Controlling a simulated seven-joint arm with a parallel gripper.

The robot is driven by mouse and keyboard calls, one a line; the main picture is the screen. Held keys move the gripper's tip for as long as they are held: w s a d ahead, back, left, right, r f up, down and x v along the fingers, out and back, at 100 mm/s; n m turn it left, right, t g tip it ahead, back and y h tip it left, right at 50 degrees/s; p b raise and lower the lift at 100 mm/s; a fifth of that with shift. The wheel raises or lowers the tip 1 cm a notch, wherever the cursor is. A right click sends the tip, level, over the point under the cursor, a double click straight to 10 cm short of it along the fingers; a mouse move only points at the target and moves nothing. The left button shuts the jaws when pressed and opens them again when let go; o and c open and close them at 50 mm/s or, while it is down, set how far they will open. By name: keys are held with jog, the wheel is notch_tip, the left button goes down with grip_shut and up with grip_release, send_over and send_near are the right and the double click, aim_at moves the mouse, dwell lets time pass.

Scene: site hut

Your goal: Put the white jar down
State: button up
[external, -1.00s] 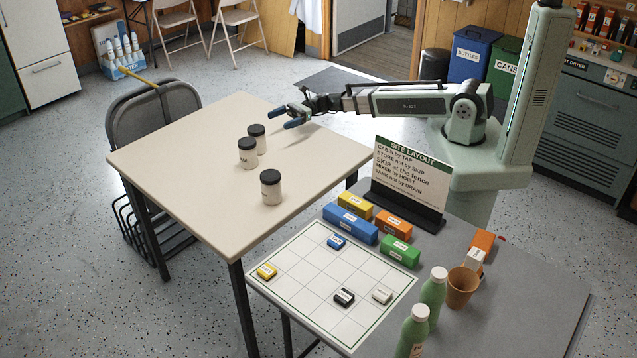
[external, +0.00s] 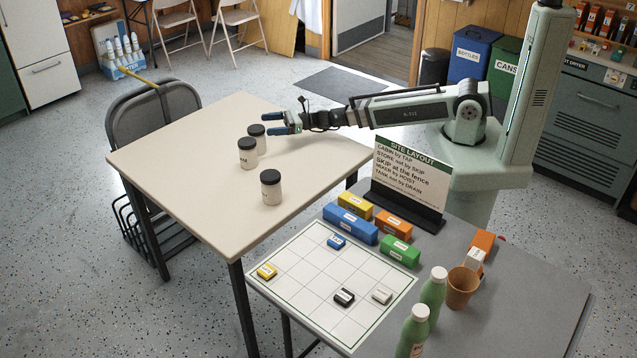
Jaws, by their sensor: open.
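The middle and near jars show dark lettering too small to read. The far jar is partly hidden behind the middle one. My gripper (external: 269,124) is open and empty, with its blue fingers pointing left just to the right of the far jar's lid. I cannot tell whether a fingertip touches that jar.
The cream table (external: 190,190) is clear around the jars. A grey table (external: 520,310) in front holds a white grid board (external: 300,262), coloured blocks, a site layout sign (external: 411,175), green bottles and a brown cup (external: 461,288). A dark chair (external: 155,115) stands at the left.

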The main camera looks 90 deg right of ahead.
aim_at(251, 133)
jog(key=shift+a+f+m+h, duration=0.85)
jog(key=shift+a+m+h, duration=0.15)
jog(key=shift+h, duration=0.5)
jog(key=shift+w+a, duration=0.15)
jog(key=shift+w, duration=1.75)
jog(key=shift+w+a, duration=0.1)
jog(key=shift+w, duration=1.8)
